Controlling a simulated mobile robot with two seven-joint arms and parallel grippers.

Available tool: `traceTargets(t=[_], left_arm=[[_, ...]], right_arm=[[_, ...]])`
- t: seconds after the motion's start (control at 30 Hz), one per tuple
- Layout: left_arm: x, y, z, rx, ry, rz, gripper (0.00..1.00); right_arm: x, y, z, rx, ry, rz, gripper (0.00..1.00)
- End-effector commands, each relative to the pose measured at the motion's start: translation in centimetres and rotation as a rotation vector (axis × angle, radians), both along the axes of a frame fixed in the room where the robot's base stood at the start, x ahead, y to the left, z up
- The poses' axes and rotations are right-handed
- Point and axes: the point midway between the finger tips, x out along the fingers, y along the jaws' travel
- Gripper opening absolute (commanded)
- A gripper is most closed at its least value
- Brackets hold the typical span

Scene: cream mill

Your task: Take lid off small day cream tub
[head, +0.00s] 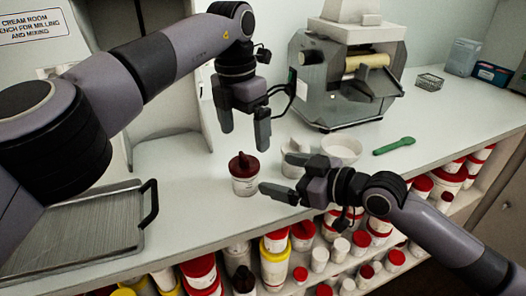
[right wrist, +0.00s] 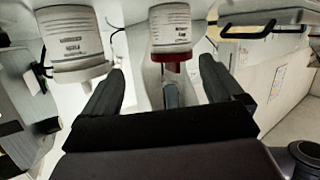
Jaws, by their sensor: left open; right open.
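A small white tub (head: 245,186) with a dark red knobbed lid (head: 242,166) stands upright on the bench, lid on. My left gripper (head: 245,133) is open and empty above it, fingers pointing down and apart from the lid. My right gripper (head: 283,178) is open just right of the tub, its fingers pointing left towards it. In the right wrist view, which is upside down, the tub (right wrist: 170,27) and red lid (right wrist: 174,57) show beyond the open, empty right fingers (right wrist: 160,85). The label is too small to read.
A white tub (head: 291,162) stands behind the right gripper; a white bowl (head: 342,149) and green spoon (head: 394,146) lie to its right. A mill (head: 340,85) stands behind. A grey tray (head: 85,238) with a black handle is left. Shelves below hold several tubs.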

Motion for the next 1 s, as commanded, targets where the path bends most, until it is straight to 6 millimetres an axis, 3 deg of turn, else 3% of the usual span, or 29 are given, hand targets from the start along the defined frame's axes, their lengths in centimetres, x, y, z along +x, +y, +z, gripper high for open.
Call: traceTargets(t=[0.1, 0.23, 0.7, 1.0], left_arm=[[-0.1, 0.9, 0.6, 0.05, 0.01, -0.016, 0.95], [-0.1, 1.2, 0.6, 0.067, 0.014, -0.021, 0.95], [-0.1, 1.2, 0.5, 0.064, 0.013, -0.02, 0.95], [-0.1, 1.2, 0.5, 0.064, 0.013, -0.02, 0.95]], right_arm=[[-1.3, 1.5, -1.0, 0.036, 0.072, 0.028, 0.94], [-1.4, 2.4, -1.5, 0.049, 0.093, 0.037, 0.94], [2.0, 6.5, -3.2, 0.047, 0.089, 0.035, 0.94], [2.6, 7.3, -3.5, 0.046, 0.087, 0.036, 0.94]])
